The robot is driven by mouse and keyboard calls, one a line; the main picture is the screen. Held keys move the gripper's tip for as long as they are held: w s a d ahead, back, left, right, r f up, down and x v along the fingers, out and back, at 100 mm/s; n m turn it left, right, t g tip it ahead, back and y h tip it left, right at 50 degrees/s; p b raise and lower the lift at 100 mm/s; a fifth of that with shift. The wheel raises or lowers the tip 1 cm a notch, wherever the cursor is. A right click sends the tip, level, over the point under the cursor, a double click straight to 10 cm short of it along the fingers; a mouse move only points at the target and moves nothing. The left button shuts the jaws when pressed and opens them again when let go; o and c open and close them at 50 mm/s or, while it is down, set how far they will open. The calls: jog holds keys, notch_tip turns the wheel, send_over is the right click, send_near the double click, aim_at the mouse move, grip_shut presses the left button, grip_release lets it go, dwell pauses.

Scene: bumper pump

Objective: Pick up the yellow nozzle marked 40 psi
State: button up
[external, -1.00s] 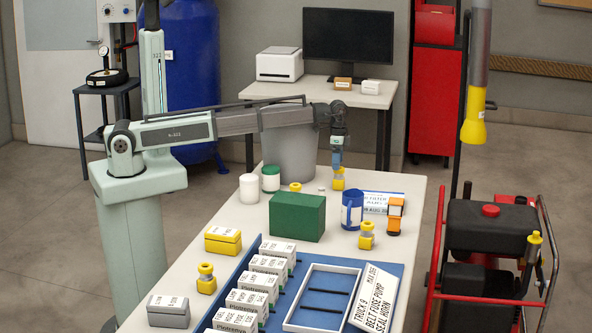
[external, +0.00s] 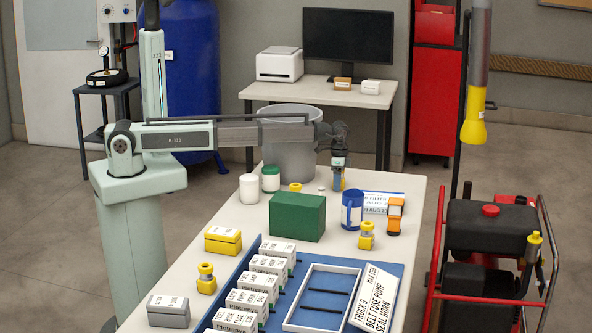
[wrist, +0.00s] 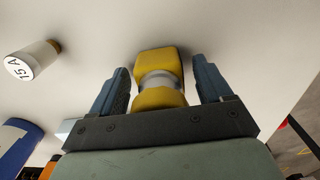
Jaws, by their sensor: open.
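My gripper (external: 338,183) points down at the far end of the white table, its jaws open. In the wrist view a yellow nozzle (wrist: 159,68) with a silver middle band sits between the two open fingers (wrist: 160,88), with a gap on each side. No 40 psi mark is legible on it. In the external view the gripper mostly hides this nozzle. Other yellow nozzles stand near the blue container (external: 366,237), at the table's left edge (external: 206,279) and behind the green box (external: 295,187).
A blue-and-white container (external: 352,209), an orange item (external: 395,216) and a green box (external: 297,217) stand closer to the camera. A grey bin (external: 289,150) is behind the table.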

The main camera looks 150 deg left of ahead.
jog(key=shift+c, duration=0.3)
jog(key=c, duration=1.3)
jog(key=shift+o, duration=0.2)
jog(key=shift+r, duration=0.15)
